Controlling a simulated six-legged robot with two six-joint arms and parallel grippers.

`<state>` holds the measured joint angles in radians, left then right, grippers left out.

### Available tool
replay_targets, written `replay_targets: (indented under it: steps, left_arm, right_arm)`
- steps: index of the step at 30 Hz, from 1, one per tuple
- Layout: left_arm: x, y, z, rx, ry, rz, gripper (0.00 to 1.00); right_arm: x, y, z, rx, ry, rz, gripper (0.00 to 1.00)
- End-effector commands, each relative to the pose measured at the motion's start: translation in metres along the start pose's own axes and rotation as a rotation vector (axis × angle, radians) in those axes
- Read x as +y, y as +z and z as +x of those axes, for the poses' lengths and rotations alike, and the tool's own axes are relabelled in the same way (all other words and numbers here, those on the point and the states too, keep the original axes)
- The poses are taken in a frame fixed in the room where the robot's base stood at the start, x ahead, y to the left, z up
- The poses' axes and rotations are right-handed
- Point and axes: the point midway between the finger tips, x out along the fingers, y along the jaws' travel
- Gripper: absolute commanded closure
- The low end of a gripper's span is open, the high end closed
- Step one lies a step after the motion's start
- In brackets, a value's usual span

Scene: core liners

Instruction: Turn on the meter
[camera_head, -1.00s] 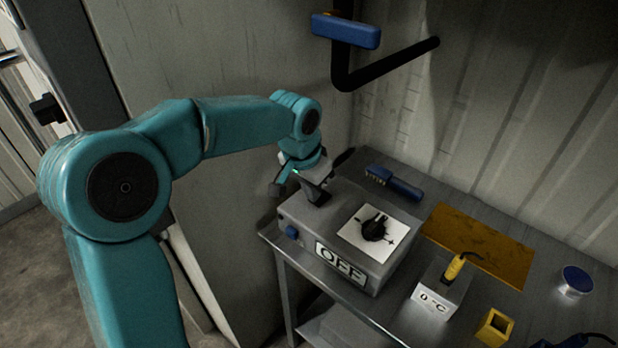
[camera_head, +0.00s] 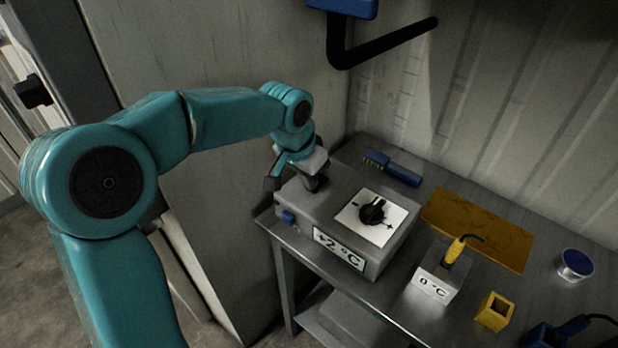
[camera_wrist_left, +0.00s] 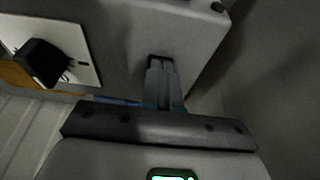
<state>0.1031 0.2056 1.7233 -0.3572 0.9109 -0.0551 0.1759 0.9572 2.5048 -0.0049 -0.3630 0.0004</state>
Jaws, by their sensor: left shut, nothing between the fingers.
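The meter (camera_head: 385,258) is a grey box on the metal table. Its front display reads "+2 °C". A black knob (camera_head: 373,211) sits on a white plate with minus and plus marks on its top. A blue button (camera_head: 289,217) is on its front left. My left gripper (camera_head: 313,184) is over the meter's rear left top, with its fingers shut and empty. In the left wrist view the shut fingers (camera_wrist_left: 162,82) point at the meter's grey casing (camera_wrist_left: 135,30), and the black knob (camera_wrist_left: 42,62) is at left. I cannot tell whether the fingers touch the casing. My right gripper is not in view.
A blue brush (camera_head: 392,168) lies behind the meter. To the right are an orange-brown mat (camera_head: 478,228), a small grey box (camera_head: 437,280) reading "0 °C" with a yellow probe, a yellow holder (camera_head: 495,312) and a blue-lidded tin (camera_head: 576,264). A black pipe (camera_head: 390,48) is on the wall.

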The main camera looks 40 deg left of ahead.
Motion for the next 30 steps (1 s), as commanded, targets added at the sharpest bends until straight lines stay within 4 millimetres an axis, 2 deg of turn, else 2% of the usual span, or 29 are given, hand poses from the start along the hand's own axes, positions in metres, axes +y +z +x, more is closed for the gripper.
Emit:
replay_targets:
  steps: [8, 22, 30]
  left_arm:
    - [0.000, -0.004, -0.014, 0.000, 0.000, 0.000, 1.00]
    - [0.000, -0.005, -0.017, 0.000, 0.000, 0.000, 1.00]
    - [0.001, -0.009, -0.041, 0.000, 0.000, 0.002, 1.00]
  right_arm:
    - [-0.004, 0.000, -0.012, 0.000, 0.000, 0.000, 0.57]
    - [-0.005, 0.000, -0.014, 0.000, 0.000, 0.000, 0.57]
    - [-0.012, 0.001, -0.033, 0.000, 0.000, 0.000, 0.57]
